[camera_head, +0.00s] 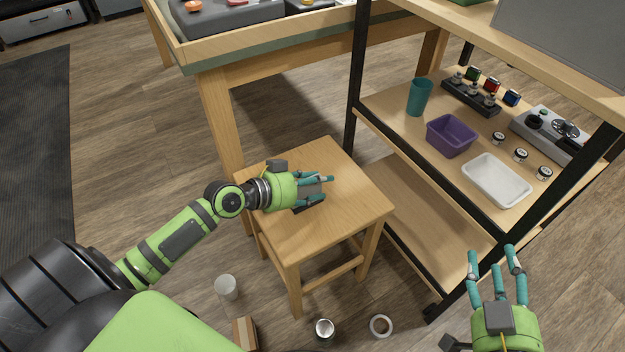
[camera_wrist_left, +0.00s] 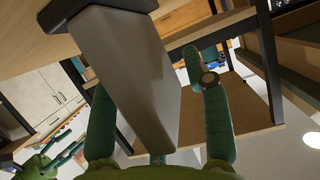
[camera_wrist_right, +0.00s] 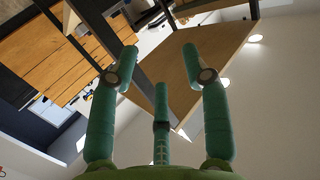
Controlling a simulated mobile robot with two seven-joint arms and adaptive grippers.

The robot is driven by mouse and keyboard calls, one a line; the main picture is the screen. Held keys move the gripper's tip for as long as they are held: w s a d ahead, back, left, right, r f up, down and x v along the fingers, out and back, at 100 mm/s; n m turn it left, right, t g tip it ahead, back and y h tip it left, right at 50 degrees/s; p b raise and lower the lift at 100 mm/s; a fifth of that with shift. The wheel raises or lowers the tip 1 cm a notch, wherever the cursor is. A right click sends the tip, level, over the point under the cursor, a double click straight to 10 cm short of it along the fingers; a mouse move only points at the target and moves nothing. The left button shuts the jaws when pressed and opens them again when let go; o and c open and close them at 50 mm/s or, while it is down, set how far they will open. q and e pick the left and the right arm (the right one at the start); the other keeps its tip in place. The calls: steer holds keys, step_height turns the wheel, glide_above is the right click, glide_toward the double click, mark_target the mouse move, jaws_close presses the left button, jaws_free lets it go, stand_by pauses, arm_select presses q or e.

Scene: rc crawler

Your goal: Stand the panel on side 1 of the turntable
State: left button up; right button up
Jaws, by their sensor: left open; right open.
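My left gripper (camera_head: 318,190) is over the seat of the wooden stool (camera_head: 345,225), with its teal fingers pointing right. A grey slab (camera_head: 308,187), perhaps the panel, sits between the fingers. In the left wrist view the slab (camera_wrist_left: 125,75) is long and grey and runs between the open fingers; I cannot tell whether they touch it. My right gripper (camera_head: 496,265) is open and empty at the lower right, in front of the rack. I cannot identify a turntable or a side 1 mark in any view.
The black-framed rack's shelf holds a teal cup (camera_head: 419,97), a purple bin (camera_head: 451,136), a white tray (camera_head: 496,179) and a grey control box (camera_head: 548,135). A large grey sheet (camera_head: 570,40) stands above. A can (camera_head: 324,328) and tape roll (camera_head: 381,325) lie on the floor.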

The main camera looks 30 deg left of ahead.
arm_select(q)
steer(key=p+v, duration=0.1)
steer(key=v, duration=0.5)
steer(key=shift+s+r, duration=0.2)
steer(key=shift+v, duration=2.8)
arm_select(e)
steer(key=shift+s+d+f+g+h, duration=0.15)
steer(key=shift+s+d+f+g, duration=0.2)
steer(key=shift+f, duration=0.4)
steer(key=shift+d+f+g+h, duration=0.2)
steer(key=shift+f+g, duration=0.25)
steer(key=shift+f, duration=0.25)
steer(key=shift+s+d+f+g+h, duration=0.15)
steer(key=shift+s+d+f+g, duration=0.2)
steer(key=shift+f, duration=0.4)
